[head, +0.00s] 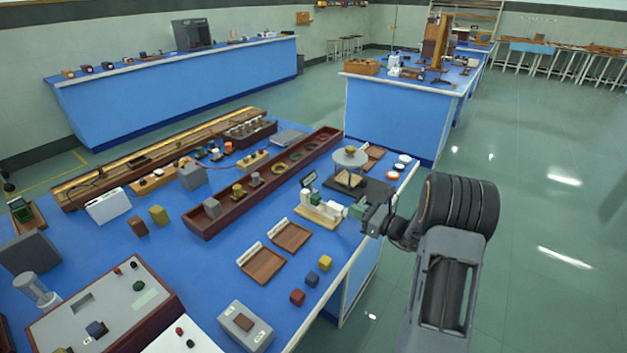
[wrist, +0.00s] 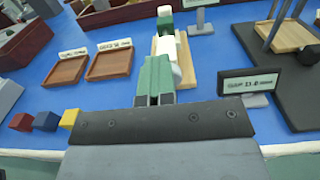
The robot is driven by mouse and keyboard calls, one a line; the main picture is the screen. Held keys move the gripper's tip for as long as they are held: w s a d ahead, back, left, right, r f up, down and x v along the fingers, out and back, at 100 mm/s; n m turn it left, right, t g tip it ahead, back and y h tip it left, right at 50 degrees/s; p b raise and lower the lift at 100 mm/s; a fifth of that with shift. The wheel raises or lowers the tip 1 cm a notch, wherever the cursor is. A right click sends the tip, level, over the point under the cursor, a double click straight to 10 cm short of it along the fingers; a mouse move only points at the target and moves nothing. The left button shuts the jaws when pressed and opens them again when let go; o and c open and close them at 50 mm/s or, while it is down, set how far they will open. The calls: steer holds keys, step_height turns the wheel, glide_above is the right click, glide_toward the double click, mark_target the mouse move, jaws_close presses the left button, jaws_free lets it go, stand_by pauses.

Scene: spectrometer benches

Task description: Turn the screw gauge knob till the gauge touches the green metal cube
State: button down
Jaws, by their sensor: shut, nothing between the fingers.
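The screw gauge (head: 307,207) has white parts on a wooden base and stands near the right edge of the blue bench. It also shows in the wrist view (wrist: 183,62). The green metal cube (head: 317,200) sits among its white parts, and a green part shows at the gauge's far end in the wrist view (wrist: 165,19). My gripper (head: 358,211) is at the knob end of the gauge. Its green fingers (wrist: 155,68) are shut with nothing between them. They partly hide the white knob (wrist: 178,75), so contact is unclear.
A small black display (wrist: 249,84) with a gap reading stands right of the gauge. Two wooden trays (head: 290,237) lie left of it. Small red (head: 297,297), blue (head: 312,279) and yellow (head: 325,262) cubes lie near the bench edge. A dark stand base (head: 374,191) is behind.

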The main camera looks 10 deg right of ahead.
steer(key=shift+w+d+r, duration=0.25)
steer(key=shift+w+r, duration=0.15)
steer(key=shift+w, duration=0.1)
steer(key=shift+w+r, duration=0.15)
steer(key=shift+r, duration=0.15)
steer(key=shift+d, duration=0.1)
steer(key=shift+d+f, duration=0.3)
steer(key=shift+d, duration=0.15)
steer(key=shift+p+v, duration=0.35)
steer(key=shift+v, duration=2.15)
steer(key=shift+a+f, duration=0.15)
steer(key=shift+a, duration=0.05)
